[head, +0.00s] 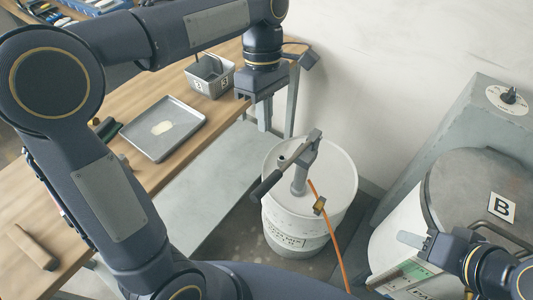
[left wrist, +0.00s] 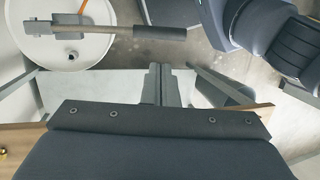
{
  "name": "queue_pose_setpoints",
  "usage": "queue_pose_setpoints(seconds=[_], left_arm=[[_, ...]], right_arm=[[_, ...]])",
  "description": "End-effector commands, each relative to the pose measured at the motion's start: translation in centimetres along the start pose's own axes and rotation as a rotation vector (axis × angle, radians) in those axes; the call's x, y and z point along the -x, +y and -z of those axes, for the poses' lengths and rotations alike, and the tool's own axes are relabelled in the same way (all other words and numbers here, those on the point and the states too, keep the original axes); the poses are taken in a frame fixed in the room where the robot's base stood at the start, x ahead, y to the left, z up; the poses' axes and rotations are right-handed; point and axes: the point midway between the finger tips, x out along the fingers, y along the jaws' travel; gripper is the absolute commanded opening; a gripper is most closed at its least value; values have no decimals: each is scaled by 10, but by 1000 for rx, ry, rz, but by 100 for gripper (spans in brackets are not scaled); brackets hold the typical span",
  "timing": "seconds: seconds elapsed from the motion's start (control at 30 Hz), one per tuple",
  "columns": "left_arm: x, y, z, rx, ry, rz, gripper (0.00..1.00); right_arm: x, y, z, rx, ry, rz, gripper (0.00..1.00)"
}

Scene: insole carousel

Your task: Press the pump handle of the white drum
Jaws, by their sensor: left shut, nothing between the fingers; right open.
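The white drum (head: 328,205) stands on the floor beside the workbench, with a grey pump (head: 300,176) on its lid. The pump handle (head: 267,186) is a lever with a dark grip, slanting down to the lower left past the drum's rim. In the left wrist view the handle (left wrist: 158,32) lies across the upper left, over the drum lid (left wrist: 88,45). My left gripper (head: 264,122) points down, shut and empty, behind the handle and apart from it; its fingers also show in the wrist view (left wrist: 161,88). My right gripper (head: 394,262) is open, in front of the drum marked B.
The workbench (head: 190,150) carries a grey tray (head: 163,155) and a small grey bin (head: 190,78). An orange hose (head: 338,255) hangs from the pump. The large drum marked B (head: 450,185) and a grey cabinet (head: 462,110) stand at right.

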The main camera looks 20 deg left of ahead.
Motion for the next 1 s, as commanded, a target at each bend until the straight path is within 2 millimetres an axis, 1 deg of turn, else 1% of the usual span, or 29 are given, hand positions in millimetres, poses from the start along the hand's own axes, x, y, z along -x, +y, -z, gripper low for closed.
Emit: queue_pose_setpoints(seconds=[0.33,0.47,0.57,0.67,0.9,1.0], left_arm=[[0,1,-1,12,2,6,0],[-6,1,-1,12,2,7,0],[-18,1,0,12,2,8,0],[-37,0,0,12,2,10,0],[-89,0,0,12,2,11,0],[-108,0,0,13,1,10,0]], right_arm=[[0,0,0,0,0,0,44],[0,0,0,0,0,0,44],[-2,1,-1,0,0,0,44],[-3,1,-1,0,0,0,44],[-5,2,-2,0,0,0,44],[-5,2,-2,0,0,0,44]])
